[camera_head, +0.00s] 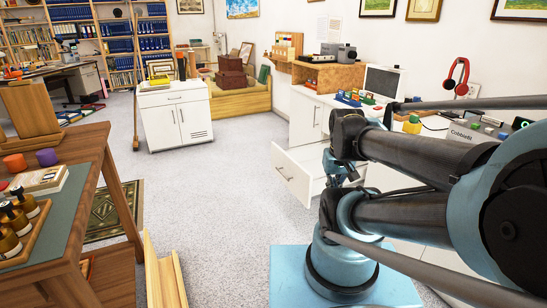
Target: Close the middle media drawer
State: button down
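A white drawer (297,174) stands pulled out from the low white cabinet (307,118) along the right wall. Its front faces left and carries a slim metal handle. My arm covers the right part of the drawer and much of the cabinet behind it, so I cannot tell how far it slides out or the full row of drawers. My folded arm fills the right side of the view, with its wrist end close in front of the drawer's right side in the picture. I cannot make out gripper fingers.
A white two-door cabinet (175,118) stands at the back centre. A wooden workbench (88,150) is on the left, with a long wooden trough (163,275) on the floor beside it. The grey carpet (222,190) between them and the drawer is clear. A monitor (382,80) stands on the countertop.

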aim_at(302, 170)
jog(key=u, duration=0.25)
jog(key=i, duration=1)
